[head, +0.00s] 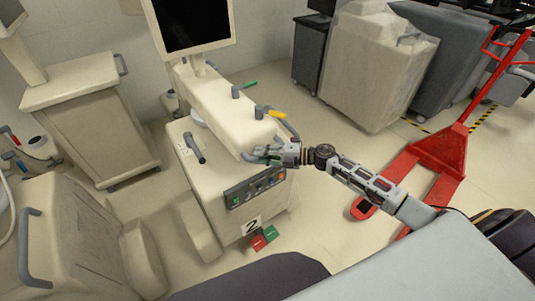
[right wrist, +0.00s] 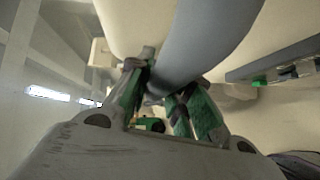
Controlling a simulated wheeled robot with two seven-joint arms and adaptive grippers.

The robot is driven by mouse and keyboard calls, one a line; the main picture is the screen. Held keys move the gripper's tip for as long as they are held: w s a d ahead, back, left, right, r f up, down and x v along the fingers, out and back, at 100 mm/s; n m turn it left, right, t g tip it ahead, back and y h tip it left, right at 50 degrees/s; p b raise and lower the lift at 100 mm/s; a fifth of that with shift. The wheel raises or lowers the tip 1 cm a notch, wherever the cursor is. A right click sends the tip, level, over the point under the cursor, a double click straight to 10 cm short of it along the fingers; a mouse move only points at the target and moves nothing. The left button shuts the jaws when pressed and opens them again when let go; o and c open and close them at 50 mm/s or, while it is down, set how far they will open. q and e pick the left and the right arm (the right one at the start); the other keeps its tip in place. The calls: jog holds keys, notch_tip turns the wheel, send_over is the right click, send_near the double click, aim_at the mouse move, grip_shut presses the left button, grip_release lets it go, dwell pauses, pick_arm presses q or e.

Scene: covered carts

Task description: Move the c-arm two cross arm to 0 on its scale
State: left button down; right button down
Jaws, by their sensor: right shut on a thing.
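C-arm two (head: 225,195) is the beige cart with the number 2 label (head: 252,224) at its lower front. Its beige cross arm (head: 222,103) lies on top, pointing toward me, below a dark screen. My right gripper (head: 262,154) is at the near end of the cross arm, shut on the grey handle there. In the right wrist view the grey handle (right wrist: 205,45) runs between the green-padded fingers of the gripper (right wrist: 163,98). No scale marks can be made out. My left gripper is not in view.
A control panel with coloured buttons (head: 255,187) is on the cart's front, below my gripper. A yellow lever (head: 277,114) and a green lever (head: 249,85) stick out right of the cross arm. A red pallet jack (head: 440,150) stands at right, and covered carts (head: 376,65) behind.

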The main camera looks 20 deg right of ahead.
jog(key=shift+a+f, duration=0.15)
jog(key=shift+a, duration=0.1)
jog(key=c, duration=1.7)
grip_release()
jog(key=shift+c, duration=0.2)
jog(key=o, duration=0.4)
jog(key=shift+s+d, duration=0.2)
jog(key=shift+d, duration=0.25)
jog(key=shift+o, duration=0.2)
jog(key=shift+d, duration=0.15)
jog(key=shift+w+a, duration=0.15)
jog(key=shift+a, duration=0.05)
jog(key=v, duration=1.2)
jog(key=shift+d, duration=0.15)
